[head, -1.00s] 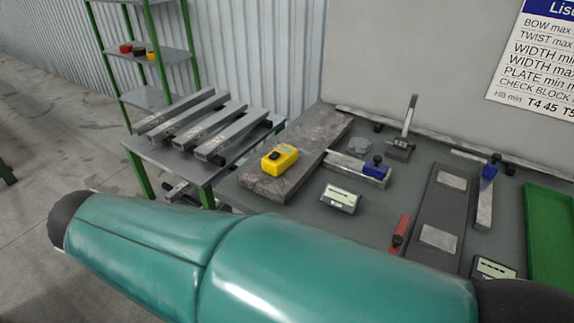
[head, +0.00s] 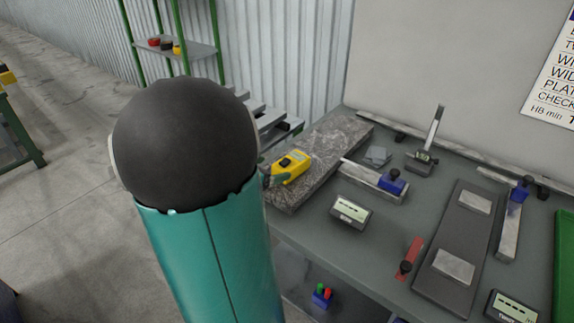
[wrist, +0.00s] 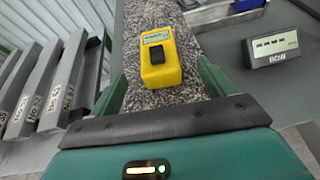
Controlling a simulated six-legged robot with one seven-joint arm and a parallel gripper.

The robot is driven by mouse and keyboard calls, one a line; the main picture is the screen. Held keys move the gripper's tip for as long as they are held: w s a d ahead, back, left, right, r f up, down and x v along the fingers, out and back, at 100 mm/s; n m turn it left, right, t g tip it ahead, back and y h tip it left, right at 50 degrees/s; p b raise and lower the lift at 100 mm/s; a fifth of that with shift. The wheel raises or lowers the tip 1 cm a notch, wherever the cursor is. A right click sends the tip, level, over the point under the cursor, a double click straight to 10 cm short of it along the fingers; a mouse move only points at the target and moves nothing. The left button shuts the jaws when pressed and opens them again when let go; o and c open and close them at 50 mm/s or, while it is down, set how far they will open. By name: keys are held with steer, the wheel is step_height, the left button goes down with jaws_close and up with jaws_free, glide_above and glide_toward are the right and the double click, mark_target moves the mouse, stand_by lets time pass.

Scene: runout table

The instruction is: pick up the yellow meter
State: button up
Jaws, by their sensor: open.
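The yellow meter (head: 291,167) lies on the speckled stone slab (head: 330,150) at the left end of the table in the head view. In the wrist view the yellow meter (wrist: 161,68) shows a small display and a black patch, and the slab's grey surface surrounds it. My gripper (wrist: 163,82) is open, with one green finger on either side of the meter's near end in the picture. I cannot tell how far above the slab the fingers are. In the head view my dark arm joint hides most of the gripper.
A digital readout (head: 351,212) stands right of the slab, near a blue-knobbed fixture (head: 388,182) and an upright gauge stand (head: 427,145). Grey steel bars (wrist: 45,90) lie left of the slab. A dark plate (head: 457,245) lies farther right.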

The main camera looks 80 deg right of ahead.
mark_target(285, 163)
steer(key=x, duration=0.9)
steer(key=shift+d+r, duration=0.15)
steer(key=c, duration=1.2)
steer(key=shift+r, duration=0.1)
